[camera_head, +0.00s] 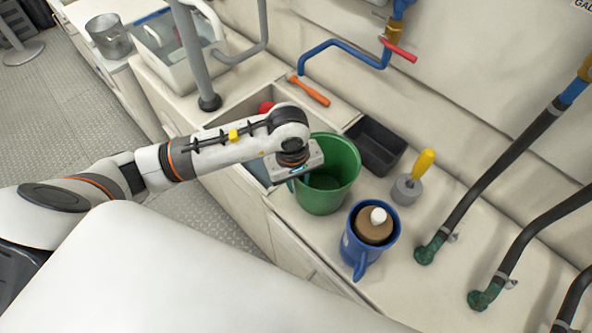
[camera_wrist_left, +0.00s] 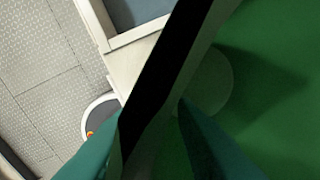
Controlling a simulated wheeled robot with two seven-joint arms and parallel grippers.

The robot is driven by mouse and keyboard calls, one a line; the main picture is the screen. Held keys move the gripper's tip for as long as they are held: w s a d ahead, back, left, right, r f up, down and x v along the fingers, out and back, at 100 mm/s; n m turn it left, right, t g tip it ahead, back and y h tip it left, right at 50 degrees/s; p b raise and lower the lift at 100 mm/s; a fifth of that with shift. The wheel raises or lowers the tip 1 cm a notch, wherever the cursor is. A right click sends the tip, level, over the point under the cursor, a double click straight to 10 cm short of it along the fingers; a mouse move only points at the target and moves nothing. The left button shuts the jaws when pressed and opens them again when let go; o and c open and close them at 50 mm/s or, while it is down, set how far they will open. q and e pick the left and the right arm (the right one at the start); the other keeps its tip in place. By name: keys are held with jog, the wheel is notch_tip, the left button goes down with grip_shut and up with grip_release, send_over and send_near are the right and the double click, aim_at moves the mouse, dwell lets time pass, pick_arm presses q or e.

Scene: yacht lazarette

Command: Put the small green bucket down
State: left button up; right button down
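The small green bucket (camera_head: 338,190) is upright at the counter's front edge, left of a blue jug. I cannot tell whether its base touches the counter. My left gripper (camera_head: 296,178) reaches it from the left and is at its near left rim. In the left wrist view the bucket's green inside (camera_wrist_left: 270,80) fills the right. Its dark rim and wall run diagonally between the teal fingers (camera_wrist_left: 150,150), which look closed on it. The fingertips are hidden in the head view. My right gripper is not in view.
The blue jug (camera_head: 352,247) holds a brown object with a white knob. A black tray (camera_head: 376,146) and a grey piece with a yellow handle (camera_head: 407,188) stand behind. An orange-handled tool (camera_head: 310,91) lies farther back. Hoses rise at right; the counter's front right is clear.

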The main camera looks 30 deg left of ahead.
pick_arm(q)
jog(key=shift+r, duration=0.5)
notch_tip(320, 180, up, 11)
jog(key=b, duration=0.2)
jog(key=shift+s+a, duration=0.35)
jog(key=shift+s, duration=0.05)
